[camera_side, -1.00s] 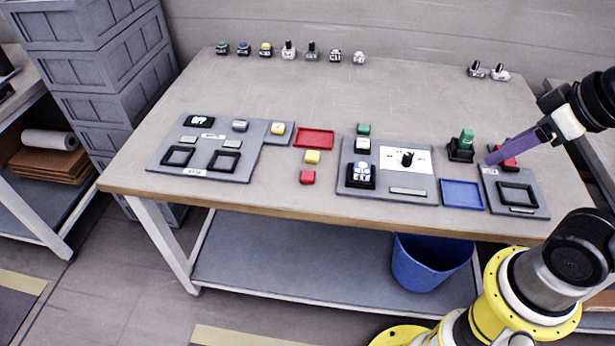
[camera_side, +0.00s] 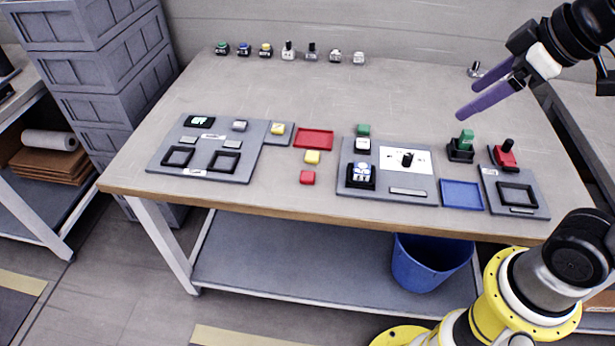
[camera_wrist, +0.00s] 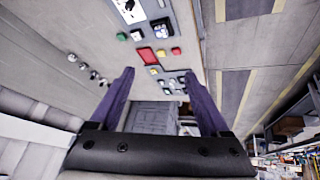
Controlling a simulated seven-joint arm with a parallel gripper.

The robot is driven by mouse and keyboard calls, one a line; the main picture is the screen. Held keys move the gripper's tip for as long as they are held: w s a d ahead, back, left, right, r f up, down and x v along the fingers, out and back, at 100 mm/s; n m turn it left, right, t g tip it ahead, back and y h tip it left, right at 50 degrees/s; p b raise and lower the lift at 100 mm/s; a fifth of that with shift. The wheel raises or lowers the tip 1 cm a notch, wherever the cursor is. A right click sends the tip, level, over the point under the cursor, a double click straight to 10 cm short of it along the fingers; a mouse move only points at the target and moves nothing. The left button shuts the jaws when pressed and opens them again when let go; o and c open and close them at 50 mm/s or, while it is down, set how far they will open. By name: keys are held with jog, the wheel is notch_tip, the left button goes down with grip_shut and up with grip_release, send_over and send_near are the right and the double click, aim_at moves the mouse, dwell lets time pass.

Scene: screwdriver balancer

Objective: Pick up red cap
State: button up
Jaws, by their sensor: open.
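A small red cap (camera_side: 307,177) lies on the bare table near its front edge, just in front of a yellow cap (camera_side: 312,157). In the wrist view the red cap (camera_wrist: 176,51) shows beyond the fingers, beside the red tray. My gripper (camera_side: 468,102) has two purple fingers spread apart with nothing between them. It is in the air above the right part of the table, well to the right of the red cap. In the wrist view the open fingers (camera_wrist: 162,80) point toward the far end of the table.
A red tray (camera_side: 314,139) lies behind the yellow cap. A grey panel (camera_side: 215,165) is at left, another (camera_side: 405,185) in the middle. A blue tray (camera_side: 462,195), a green block in a black holder (camera_side: 462,148) and a red-based part (camera_side: 505,156) stand at right.

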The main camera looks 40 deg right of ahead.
jog(key=w+a+n+g, duration=0.1)
jog(key=w+a+n, duration=0.2)
jog(key=w, duration=0.8)
jog(key=n+g, duration=0.3)
jog(key=g, duration=0.1)
send_over(308, 175)
jog(key=s+d, duration=0.1)
jog(key=s, duration=0.1)
jog(key=shift+y, duration=0.4)
jog(key=f, duration=2.6)
jog(key=shift+w, duration=0.2)
jog(key=shift+w+a+f, duration=0.15)
jog(key=shift+w+f, duration=0.1)
jog(key=shift+f, duration=0.75)
jog(key=shift+w+a+f, duration=0.15)
jog(key=shift+w+f, duration=0.1)
jog(key=shift+f, duration=0.7)
jog(key=shift+w+a+f, duration=0.15)
jog(key=shift+w+f, duration=0.1)
jog(key=shift+f, duration=0.75)
grip_shut()
